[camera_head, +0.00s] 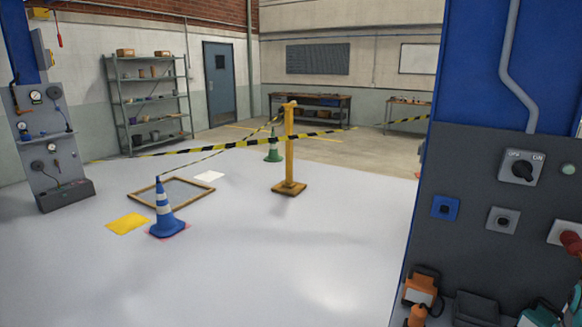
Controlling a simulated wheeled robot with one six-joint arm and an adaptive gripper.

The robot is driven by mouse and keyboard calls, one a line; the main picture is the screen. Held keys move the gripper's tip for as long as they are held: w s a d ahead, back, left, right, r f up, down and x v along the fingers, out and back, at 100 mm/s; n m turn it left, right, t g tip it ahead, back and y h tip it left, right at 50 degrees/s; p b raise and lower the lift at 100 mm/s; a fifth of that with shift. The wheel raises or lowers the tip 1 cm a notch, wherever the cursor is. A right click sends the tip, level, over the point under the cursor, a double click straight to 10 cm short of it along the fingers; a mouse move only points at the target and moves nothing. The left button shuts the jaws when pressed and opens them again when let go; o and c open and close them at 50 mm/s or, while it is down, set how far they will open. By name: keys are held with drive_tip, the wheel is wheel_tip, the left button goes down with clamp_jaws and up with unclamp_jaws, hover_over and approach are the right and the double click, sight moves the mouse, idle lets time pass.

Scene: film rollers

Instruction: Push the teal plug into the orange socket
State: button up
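A teal piece (540,315), perhaps the plug, is at the bottom right, cut by the lower edge of the picture. An orange block with a dark front (422,286) is at the foot of the grey panel, with a dark cable beside it. A smaller orange piece (417,316) is just below it, also cut by the edge. I cannot tell whether either orange piece is the socket. The sockets I see on the panel are blue (445,208) and grey (503,220). My gripper is not in view.
The grey panel (470,160) on a blue column carries a rotary switch (521,167) and a red knob (571,243). A dark box (476,308) is below. On the open floor are a blue cone (164,215), a yellow post (289,150) and striped tape (220,146).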

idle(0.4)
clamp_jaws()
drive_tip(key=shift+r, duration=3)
